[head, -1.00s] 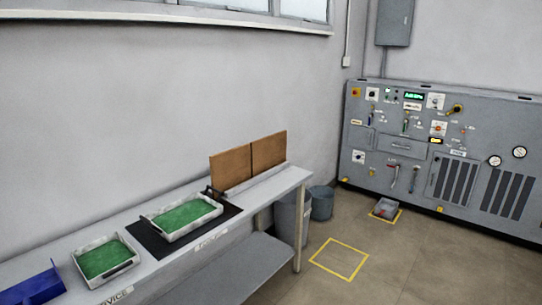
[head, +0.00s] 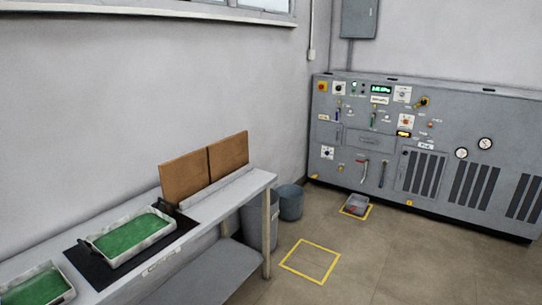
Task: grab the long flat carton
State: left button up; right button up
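No long flat carton can be made out for certain in the head view. Two upright brown boards (head: 205,167), flat and cardboard-coloured, stand side by side against the wall at the far end of a grey bench (head: 256,180). I cannot tell whether either is a carton. Neither of my grippers is in view.
Two green-lined trays, one on a black mat (head: 130,242) and one nearer (head: 40,285), sit on the bench. Grey bins (head: 290,203) stand beyond its end. A grey control cabinet (head: 400,150) lines the back wall. A small grey bin (head: 355,204) sits before it. The floor at right is clear.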

aim_at(225, 157)
jog(key=i+l+z, duration=0.2)
jog(key=i, duration=0.75)
jog(key=i+l+z, duration=0.1)
jog(key=i+z, duration=0.15)
jog(key=i, duration=0.7)
